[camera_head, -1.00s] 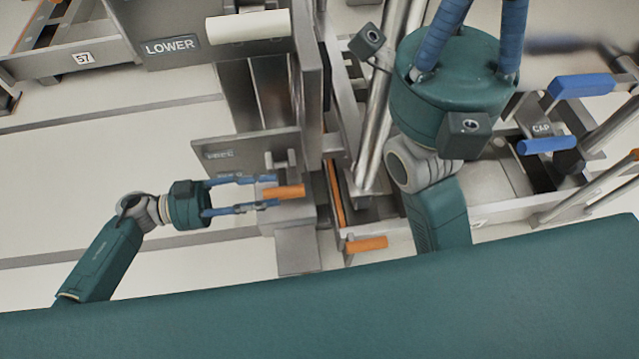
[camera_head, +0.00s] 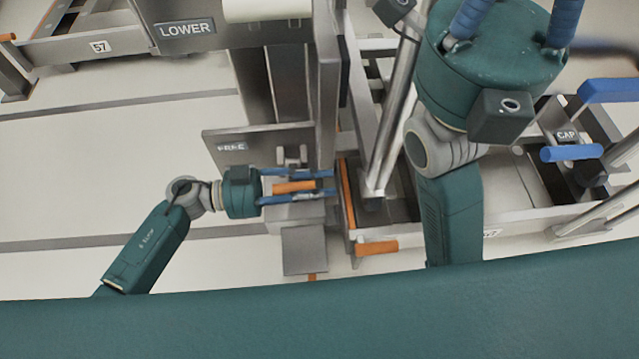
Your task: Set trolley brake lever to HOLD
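The brake lever's orange handle (camera_head: 293,187) lies roughly level in the picture, in front of a grey plate (camera_head: 262,138) marked FREE. Any second label on the plate is hidden behind my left gripper. My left gripper (camera_head: 330,184) reaches in from the left with its two blue fingers apart, one above and one below the orange handle. I see a gap on both sides, though depth is hard to judge. My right gripper (camera_head: 515,18) is at the upper right, its blue fingers spread and pointing up; their tips are outside the frame.
A second orange handle (camera_head: 376,247) sticks out from the frame right of the lever. A grey post with a LOWER label (camera_head: 186,28) stands behind. Blue handles (camera_head: 572,153) by a CAP label are at the right. Pale floor (camera_head: 100,190) is open at the left.

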